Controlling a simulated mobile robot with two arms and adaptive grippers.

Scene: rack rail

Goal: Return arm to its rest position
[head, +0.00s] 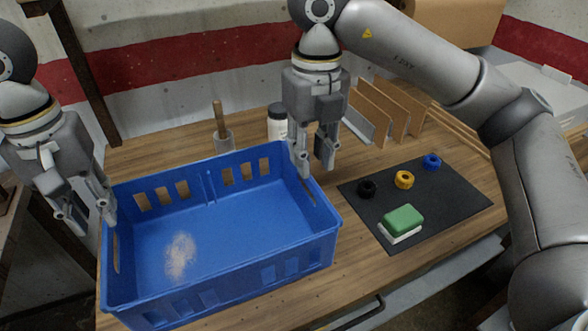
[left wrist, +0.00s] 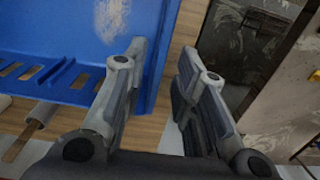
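My left gripper (head: 85,208) is at the left end of the blue crate (head: 215,290). In the left wrist view its fingers (left wrist: 166,72) are spread apart, with part of the crate's end wall (left wrist: 158,85) and bare wood showing between them; no object is held. I cannot tell whether it touches the crate. My right gripper (head: 315,168) hangs pointing down near the crate's far right corner. Its fingers are apart with nothing visible between them. The crate stands on the wooden table (head: 365,268) and holds only a pale patch (head: 180,257) on its floor.
A dark mat (head: 450,205) at right bears a black ring (head: 367,188), yellow ring (head: 404,180), blue ring (head: 432,161) and green-and-white sponge (head: 402,220). Behind are a brush-like tool (head: 222,135), a jar (head: 277,122) and a rack of upright boards (head: 385,110).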

